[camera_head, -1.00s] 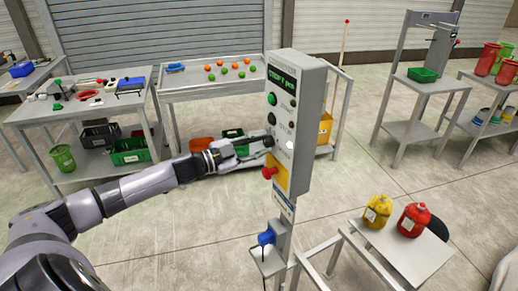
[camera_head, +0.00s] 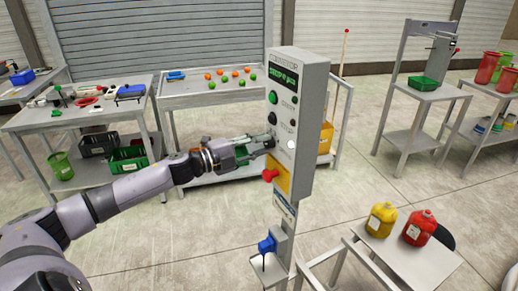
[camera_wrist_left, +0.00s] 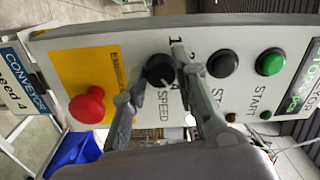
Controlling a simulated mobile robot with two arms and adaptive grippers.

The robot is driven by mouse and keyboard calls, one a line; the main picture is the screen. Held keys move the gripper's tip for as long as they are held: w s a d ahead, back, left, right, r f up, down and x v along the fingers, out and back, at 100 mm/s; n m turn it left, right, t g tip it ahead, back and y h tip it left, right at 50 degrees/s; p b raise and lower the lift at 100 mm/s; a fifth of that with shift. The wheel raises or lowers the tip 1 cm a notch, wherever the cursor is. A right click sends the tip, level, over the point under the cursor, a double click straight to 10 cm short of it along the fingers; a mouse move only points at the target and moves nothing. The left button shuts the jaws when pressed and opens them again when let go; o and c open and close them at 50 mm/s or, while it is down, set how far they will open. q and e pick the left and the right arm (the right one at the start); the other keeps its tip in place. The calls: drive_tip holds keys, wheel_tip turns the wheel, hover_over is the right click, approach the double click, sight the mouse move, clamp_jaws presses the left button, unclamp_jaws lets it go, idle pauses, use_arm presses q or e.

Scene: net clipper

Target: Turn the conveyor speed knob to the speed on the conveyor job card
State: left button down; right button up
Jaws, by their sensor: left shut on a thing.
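The black speed knob (camera_wrist_left: 160,71) is on the grey conveyor panel (camera_wrist_left: 140,48), above the SPEED lettering, in the left wrist view. My left gripper (camera_wrist_left: 158,88) is shut on the knob, a finger on each side. A pale mark shows at the knob's lower right edge, close to a numeral that looks like 4. My right gripper is not in view.
A red mushroom button (camera_wrist_left: 87,105) on a yellow plate sits beside the knob. Black (camera_wrist_left: 223,64) and green (camera_wrist_left: 270,62) buttons lie on its other side. The green display (camera_head: 283,77) is too small to read surely. A side table (camera_head: 400,258) holds yellow and red jugs.

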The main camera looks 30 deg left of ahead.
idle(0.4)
use_arm(q)
drive_tip(key=c, duration=1.3)
unclamp_jaws()
drive_tip(key=shift+v, duration=6.05)
drive_tip(key=shift+w, duration=0.1)
